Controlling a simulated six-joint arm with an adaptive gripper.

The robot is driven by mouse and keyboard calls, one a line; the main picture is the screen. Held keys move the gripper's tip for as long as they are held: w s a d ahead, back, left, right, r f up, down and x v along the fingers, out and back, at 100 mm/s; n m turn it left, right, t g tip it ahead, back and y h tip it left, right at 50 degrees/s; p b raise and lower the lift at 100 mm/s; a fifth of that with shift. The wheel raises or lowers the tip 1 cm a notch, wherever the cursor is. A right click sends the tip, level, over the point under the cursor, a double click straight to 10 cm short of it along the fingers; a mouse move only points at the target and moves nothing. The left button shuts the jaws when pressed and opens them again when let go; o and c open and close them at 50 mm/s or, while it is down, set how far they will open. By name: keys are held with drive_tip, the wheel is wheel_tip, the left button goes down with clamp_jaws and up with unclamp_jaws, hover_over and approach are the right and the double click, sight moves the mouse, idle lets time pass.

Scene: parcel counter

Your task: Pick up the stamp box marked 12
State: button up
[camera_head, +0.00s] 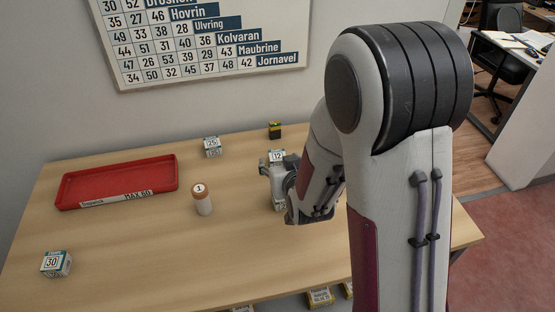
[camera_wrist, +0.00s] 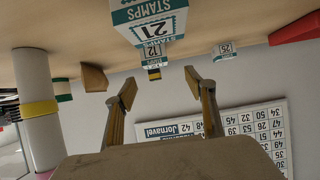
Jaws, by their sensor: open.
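The stamp box marked 12 (camera_head: 277,155) stands toward the back of the table, just beyond my gripper (camera_head: 268,175) in the head view. In the upside-down wrist view, the 12 box (camera_wrist: 153,51) is partly hidden by a nearer stamp box marked 21 (camera_wrist: 150,22). My gripper (camera_wrist: 160,88) is open, with nothing between its fingers. In the head view, a box (camera_head: 279,206), probably the 21, shows only partly beside my gripper. Other stamp boxes are marked 25 (camera_head: 212,146) and 30 (camera_head: 56,263).
A black and yellow item (camera_head: 275,130) stands behind the 12 box. The wrist view shows a brown block (camera_wrist: 94,78) and a post with a yellow band (camera_wrist: 40,130).

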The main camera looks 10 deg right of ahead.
sight(278, 156)
drive_tip(key=shift+w+f, duration=0.4)
drive_tip(key=shift+w, duration=0.2)
drive_tip(key=shift+w+d+f, duration=0.2)
drive_tip(key=shift+w+f, duration=0.25)
drive_tip(key=shift+w, duration=0.15)
drive_tip(key=shift+w+d+f, duration=0.2)
drive_tip(key=shift+w+f, duration=0.2)
drive_tip(key=shift+w, duration=0.2)
drive_tip(key=shift+x, duration=1.1)
drive_tip(key=c, duration=1.3)
